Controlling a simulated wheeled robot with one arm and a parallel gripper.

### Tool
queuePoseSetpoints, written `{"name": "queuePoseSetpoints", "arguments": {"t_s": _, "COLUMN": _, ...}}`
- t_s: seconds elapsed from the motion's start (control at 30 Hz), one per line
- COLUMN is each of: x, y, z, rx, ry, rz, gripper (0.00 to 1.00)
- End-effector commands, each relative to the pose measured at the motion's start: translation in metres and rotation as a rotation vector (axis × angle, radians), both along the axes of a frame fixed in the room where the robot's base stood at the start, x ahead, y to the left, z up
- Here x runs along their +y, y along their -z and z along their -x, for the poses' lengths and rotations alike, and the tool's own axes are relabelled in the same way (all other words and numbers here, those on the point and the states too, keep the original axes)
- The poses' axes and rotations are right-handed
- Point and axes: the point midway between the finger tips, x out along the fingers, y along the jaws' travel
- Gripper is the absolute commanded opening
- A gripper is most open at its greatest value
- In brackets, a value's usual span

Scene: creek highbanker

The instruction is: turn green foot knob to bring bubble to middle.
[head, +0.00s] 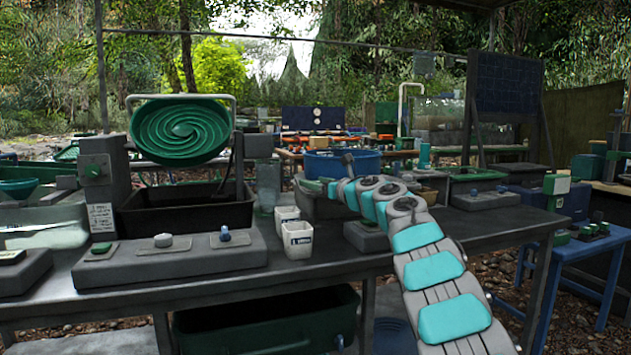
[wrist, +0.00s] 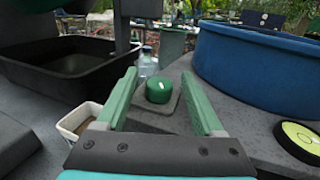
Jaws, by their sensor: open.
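The green foot knob (wrist: 159,91) sits on a small grey base in the middle of the wrist view. My gripper (wrist: 159,76) is open, with one green finger on each side of the knob in the picture. I see no contact, and the gap in depth is hard to judge. A round bubble level (wrist: 297,139), yellow-green with a black rim, is partly cut off at the right edge of the wrist view. Its bubble is too small to place surely. In the head view my arm reaches over the bench and hides the knob and level.
A blue tub (wrist: 255,65) stands close to the right of the knob; it also shows in the head view (head: 360,163). A white cup (wrist: 68,124) is left of my fingers. A black tray (wrist: 40,80) and a clear bottle (wrist: 147,66) stand beyond.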

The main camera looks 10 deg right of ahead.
Motion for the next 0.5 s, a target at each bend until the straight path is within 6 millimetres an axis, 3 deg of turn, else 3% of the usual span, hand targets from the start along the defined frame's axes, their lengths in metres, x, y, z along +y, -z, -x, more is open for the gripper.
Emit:
{"name": "queuePoseSetpoints", "arguments": {"t_s": 0.27, "x": 0.0007, "y": 0.0007, "z": -0.0009, "rx": 0.001, "ry": 0.000, "rz": 0.000, "gripper": 0.69}}
{"name": "queuePoseSetpoints", "arguments": {"t_s": 0.5, "x": 0.0007, "y": 0.0008, "z": -0.0009, "rx": 0.001, "ry": -0.001, "rz": 0.000, "gripper": 0.45}}
